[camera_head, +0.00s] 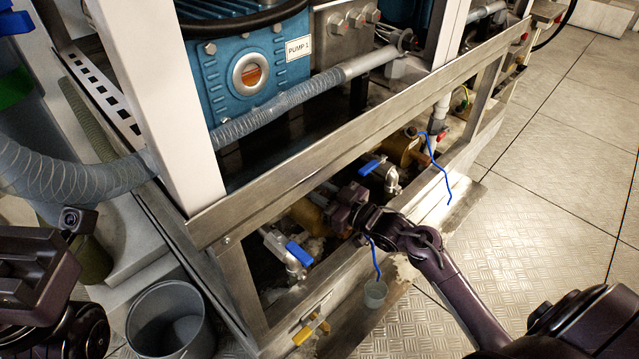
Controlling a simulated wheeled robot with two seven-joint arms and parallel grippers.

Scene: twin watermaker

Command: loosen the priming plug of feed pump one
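The label PUMP 1 (298,48) is on a large blue pump (235,75) behind the frame. Low inside the frame are two brass-coloured bodies, a nearer one (308,216) and a farther one (404,147); I see no label on either. My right gripper (342,207) is at the right end of the nearer brass body, under the steel rail. Its fingertips are dark and partly hidden, so its opening and any contact are unclear. I cannot make out a priming plug there. My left gripper (35,280) is at the left edge, dark and partly cut off, away from the pumps.
A steel rail (370,135) crosses above the low bodies. Blue-handled valves (299,253) (371,165) flank my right gripper. A blue cord (375,262) hangs above a small clear cup (375,293). A yellow valve handle (311,329) and grey bucket (170,318) are in front. The right floor is clear.

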